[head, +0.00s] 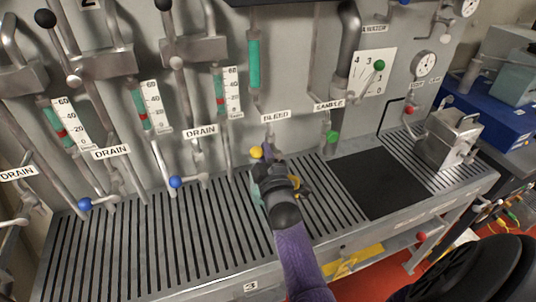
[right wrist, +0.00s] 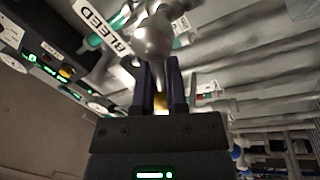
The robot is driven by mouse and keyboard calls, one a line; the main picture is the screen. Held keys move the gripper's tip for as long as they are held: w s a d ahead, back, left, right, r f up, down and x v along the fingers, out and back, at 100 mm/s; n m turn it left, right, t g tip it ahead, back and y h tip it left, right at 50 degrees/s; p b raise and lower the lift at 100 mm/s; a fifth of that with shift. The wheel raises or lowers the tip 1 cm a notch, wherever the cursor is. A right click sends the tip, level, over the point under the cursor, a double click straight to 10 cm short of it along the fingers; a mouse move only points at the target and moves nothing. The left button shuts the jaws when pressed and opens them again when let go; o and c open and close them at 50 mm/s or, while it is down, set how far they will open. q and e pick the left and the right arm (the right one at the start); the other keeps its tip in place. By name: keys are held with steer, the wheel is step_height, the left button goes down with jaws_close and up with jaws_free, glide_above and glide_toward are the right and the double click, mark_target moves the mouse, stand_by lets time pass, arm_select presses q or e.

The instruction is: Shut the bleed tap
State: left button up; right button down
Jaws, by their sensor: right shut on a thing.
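The bleed tap hangs on the panel below the BLEED label (head: 275,117) and has a yellow knob (head: 256,152). My right gripper (head: 264,162) is at this tap, its purple arm reaching up from the bottom of the head view. In the right wrist view the two dark fingers (right wrist: 160,78) are shut on the tap's handle, with a bit of yellow (right wrist: 160,103) low between them. A grey metal tap body (right wrist: 155,40) is just beyond the fingertips. The gripper hides much of the handle, so its exact angle is unclear. My left gripper is not in view.
Blue-knobbed drain taps (head: 176,182) stand to the left. A green-knobbed sample tap (head: 332,137) is to the right. A slotted grating (head: 215,225) lies below, with a dark mat (head: 380,185) and a metal box (head: 452,137) further right.

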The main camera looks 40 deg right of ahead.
steer(key=n, duration=0.1)
steer(key=n+b, duration=0.1)
steer(key=n, duration=0.2)
steer(key=shift+w+a+f+t+y+b, duration=0.15)
steer(key=shift+a+f+t+y+b, duration=0.2)
steer(key=shift+t+y, duration=0.05)
steer(key=shift+a+f+n+y+b, duration=0.1)
steer(key=shift+f+n+y+b, duration=0.15)
steer(key=shift+n, duration=0.35)
steer(key=shift+f+n+y+b, duration=0.15)
steer(key=shift+n+b, duration=0.1)
steer(key=shift+n, duration=0.35)
steer(key=shift+f, duration=0.1)
